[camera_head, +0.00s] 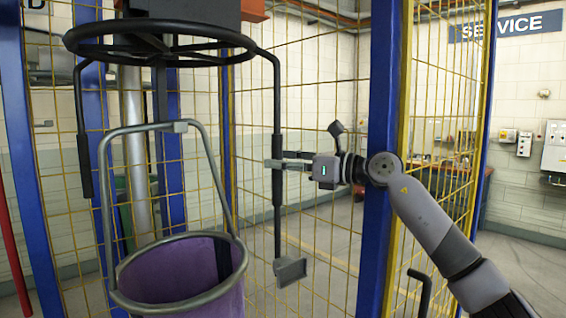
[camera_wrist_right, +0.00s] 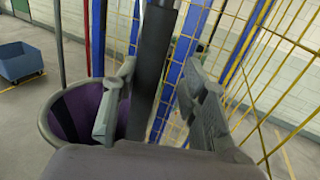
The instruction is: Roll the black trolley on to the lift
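A black round frame (camera_head: 150,26), which may be the black trolley, hangs at the upper left in the head view, with bent bars hanging from its rim. My right gripper (camera_head: 272,163) is at its right hanging bar (camera_head: 277,100). In the right wrist view the dark bar (camera_wrist_right: 153,65) stands between the spread fingers of the right gripper (camera_wrist_right: 158,105), with a gap on the right finger's side. Contact with the left finger cannot be told. A purple bag (camera_head: 175,275) with a grey rim and handle sits below the frame. I cannot make out the lift for certain. My left gripper is not in view.
Yellow mesh fencing (camera_head: 325,110) with blue posts (camera_head: 380,100) stands close behind the bar and beside my right arm. A blue wheeled bin (camera_wrist_right: 20,62) is at the left in the wrist view. Open floor (camera_head: 525,275) shows at the right.

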